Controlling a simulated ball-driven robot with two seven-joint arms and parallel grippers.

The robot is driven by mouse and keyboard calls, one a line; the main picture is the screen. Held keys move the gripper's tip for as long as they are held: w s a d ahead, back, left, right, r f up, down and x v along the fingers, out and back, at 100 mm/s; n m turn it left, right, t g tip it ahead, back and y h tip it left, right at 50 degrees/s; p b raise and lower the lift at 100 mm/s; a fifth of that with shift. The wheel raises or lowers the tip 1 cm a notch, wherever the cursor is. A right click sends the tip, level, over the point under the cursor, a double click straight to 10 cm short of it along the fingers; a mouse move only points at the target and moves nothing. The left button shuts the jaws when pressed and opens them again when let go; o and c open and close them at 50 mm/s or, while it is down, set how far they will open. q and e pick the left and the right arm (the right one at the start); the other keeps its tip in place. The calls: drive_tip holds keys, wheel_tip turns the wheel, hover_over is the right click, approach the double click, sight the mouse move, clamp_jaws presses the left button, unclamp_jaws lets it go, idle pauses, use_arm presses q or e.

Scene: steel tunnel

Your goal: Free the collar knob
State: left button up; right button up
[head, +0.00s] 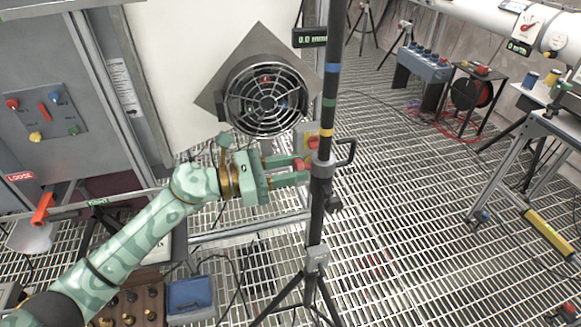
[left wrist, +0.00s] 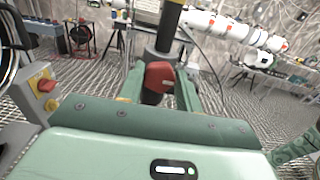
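In the left wrist view the fingers (left wrist: 160,88) are apart, with narrow gaps beside the knob. My right gripper is not seen.
A caged fan (head: 266,97) is behind the gripper. The pole's tripod (head: 312,285) spreads over the grating floor. A grey cabinet (head: 60,95) is at left. The grating right of the pole is open.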

use_arm(q)
drive_tip(key=shift+n, duration=0.4)
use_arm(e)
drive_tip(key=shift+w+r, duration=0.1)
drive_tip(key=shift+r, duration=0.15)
use_arm(q)
drive_tip(key=n+p, duration=0.1)
drive_tip(key=n, duration=0.1)
drive_tip(key=n+p, duration=0.1)
drive_tip(key=shift+w+r+n, duration=0.1)
drive_tip(key=shift+r+n, duration=0.1)
drive_tip(key=shift+n, duration=0.2)
drive_tip(key=n+p, duration=0.2)
drive_tip(key=n, duration=0.3)
drive_tip(key=shift+n+p, duration=0.3)
drive_tip(key=shift+p, duration=0.1)
drive_tip(key=n+p, duration=0.2)
drive_tip(key=n, duration=0.3)
drive_tip(key=shift+w+a+f, duration=0.1)
drive_tip(key=shift+f+n+p, duration=0.2)
drive_tip(key=shift+n+p, duration=0.9)
drive_tip(key=shift+n, duration=1.2)
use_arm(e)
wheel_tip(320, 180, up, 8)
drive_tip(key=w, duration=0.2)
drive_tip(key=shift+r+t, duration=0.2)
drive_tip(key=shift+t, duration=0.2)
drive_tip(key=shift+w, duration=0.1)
